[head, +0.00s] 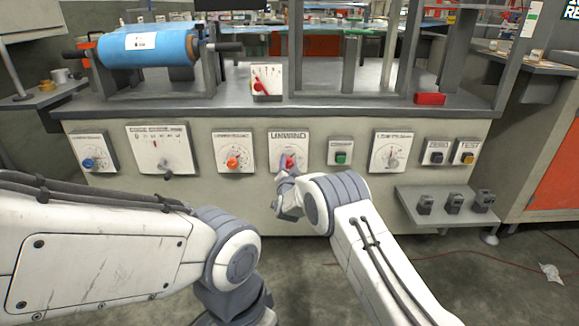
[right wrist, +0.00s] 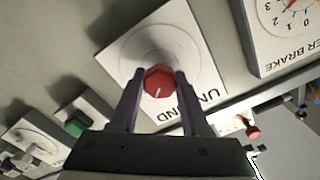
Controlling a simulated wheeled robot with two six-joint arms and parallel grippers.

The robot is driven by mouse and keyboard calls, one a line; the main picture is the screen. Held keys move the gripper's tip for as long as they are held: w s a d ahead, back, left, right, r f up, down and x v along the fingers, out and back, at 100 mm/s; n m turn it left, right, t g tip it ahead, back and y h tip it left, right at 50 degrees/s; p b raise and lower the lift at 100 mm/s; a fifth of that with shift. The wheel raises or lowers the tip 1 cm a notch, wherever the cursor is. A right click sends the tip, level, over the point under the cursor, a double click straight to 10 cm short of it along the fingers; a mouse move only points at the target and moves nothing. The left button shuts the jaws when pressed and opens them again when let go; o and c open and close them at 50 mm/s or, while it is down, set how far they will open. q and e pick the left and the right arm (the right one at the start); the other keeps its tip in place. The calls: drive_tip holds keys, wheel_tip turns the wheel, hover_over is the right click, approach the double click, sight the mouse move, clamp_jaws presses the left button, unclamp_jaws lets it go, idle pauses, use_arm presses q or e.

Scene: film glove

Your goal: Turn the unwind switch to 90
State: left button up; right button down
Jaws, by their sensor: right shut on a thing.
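The unwind switch is a red knob (head: 290,162) on a white plate labelled UNWIND (head: 289,140), in the middle of the panel front. In the right wrist view the red knob (right wrist: 159,82) sits between the two dark fingers of my right gripper (right wrist: 160,88), which is shut on it. A white pointer line shows on the knob's face. The dial's scale marks are too faint to read. In the head view my right gripper (head: 287,180) reaches up to the knob and partly covers it. My left arm is at the lower left, with its gripper out of the picture.
An orange knob (head: 233,162) on its own plate is left of the unwind plate. A green button (head: 341,157) and a grey dial (head: 393,157) are to the right. A small shelf (head: 455,213) with several dark blocks juts out at the lower right.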

drive_tip(key=m+b, duration=0.1)
drive_tip(key=m, duration=0.2)
drive_tip(key=shift+d+f+m, duration=0.1)
drive_tip(key=shift+m, duration=0.2)
drive_tip(key=shift+m+b, duration=0.75)
drive_tip(key=shift+m, duration=1.25)
drive_tip(key=shift+c, duration=1.9)
unclamp_jaws()
